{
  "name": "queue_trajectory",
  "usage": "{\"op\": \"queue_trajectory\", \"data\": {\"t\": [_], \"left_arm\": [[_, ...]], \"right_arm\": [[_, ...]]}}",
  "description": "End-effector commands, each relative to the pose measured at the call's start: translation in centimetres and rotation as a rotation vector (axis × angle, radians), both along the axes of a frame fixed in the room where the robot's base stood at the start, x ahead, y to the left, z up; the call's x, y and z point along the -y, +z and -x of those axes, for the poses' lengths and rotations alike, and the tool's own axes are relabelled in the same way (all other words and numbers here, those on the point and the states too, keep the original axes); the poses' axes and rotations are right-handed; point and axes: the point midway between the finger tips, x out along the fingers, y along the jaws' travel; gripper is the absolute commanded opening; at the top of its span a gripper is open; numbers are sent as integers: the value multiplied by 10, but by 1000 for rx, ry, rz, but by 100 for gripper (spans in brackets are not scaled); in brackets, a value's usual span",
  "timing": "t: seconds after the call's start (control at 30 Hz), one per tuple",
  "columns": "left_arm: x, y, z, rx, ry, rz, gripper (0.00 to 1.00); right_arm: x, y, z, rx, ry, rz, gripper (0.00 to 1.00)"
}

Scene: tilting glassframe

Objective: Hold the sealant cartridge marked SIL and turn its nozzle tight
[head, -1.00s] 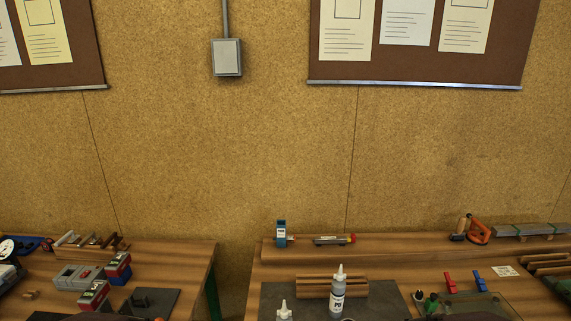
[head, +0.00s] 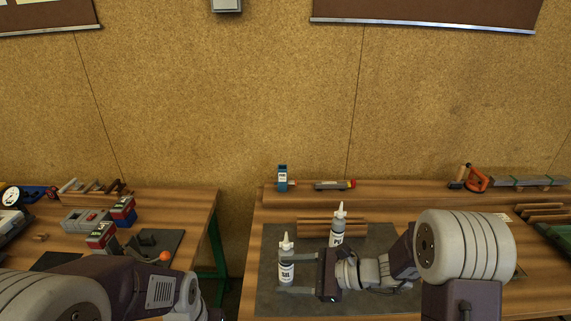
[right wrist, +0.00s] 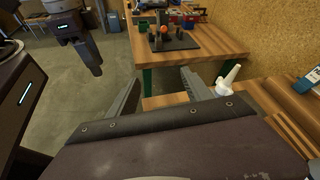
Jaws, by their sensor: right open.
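The SIL cartridge (head: 286,271), white with a pointed nozzle (head: 286,242), stands upright on the grey mat (head: 268,302). My right gripper (head: 288,274) reaches in from the right, open, its fingers pointing left at the cartridge. In the right wrist view a white nozzle (right wrist: 228,76) shows just outside the right-hand finger, and the gap between the fingers looks empty. A cartridge marked PU (head: 337,236) stands behind to the right, partly hidden. My left arm crosses the lower left; what seems its gripper (right wrist: 88,58) hangs in the right wrist view, jaw state unclear.
A wooden rack (head: 312,222) lies behind the cartridges. A blue box (head: 282,178) stands on the back ledge. A gap separates this bench from the left table (head: 196,208), which carries a dark plate (head: 165,240) with an orange knob (head: 165,256).

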Motion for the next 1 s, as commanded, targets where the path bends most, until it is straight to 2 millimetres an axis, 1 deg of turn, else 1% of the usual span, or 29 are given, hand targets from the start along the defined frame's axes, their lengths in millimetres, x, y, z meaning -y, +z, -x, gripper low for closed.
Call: {"op": "queue_trajectory", "data": {"t": [0.03, 0.07, 0.1, 0.17, 0.2, 0.3, 0.4, 0.5, 0.63, 0.73, 0.87, 1.0], "left_arm": [[0, -28, 0, 0, 0, 0, 36], [0, -35, 0, 0, 0, 0, 36], [0, -43, 0, 0, 0, 0, 36], [0, -54, 0, 0, 0, 0, 36], [0, -60, 0, 1, 0, 0, 36], [0, -73, 0, 1, 0, 0, 36], [0, -81, 0, 1, 0, 0, 36], [0, -85, 0, 1, 0, 0, 36], [0, -85, 0, 1, 0, 0, 36], [0, -86, 0, 1, 0, 0, 36], [0, -92, 0, 1, 0, 0, 36], [0, -99, 0, 1, 0, 0, 36]], "right_arm": [[11, -33, -24, -34, -101, -64, 58], [18, -43, -36, -50, -156, -98, 58], [29, -59, -51, -70, -224, -132, 58], [44, -82, -66, -100, -303, -164, 58], [52, -98, -71, -119, -338, -172, 58], [65, -132, -71, -168, -379, -179, 58], [72, -154, -69, -202, -402, -183, 58], [77, -163, -68, -216, -415, -184, 58], [79, -163, -68, -215, -420, -184, 58], [76, -164, -69, -215, -418, -184, 58], [64, -170, -77, -213, -414, -182, 58], [43, -178, -91, -212, -414, -182, 58]]}}
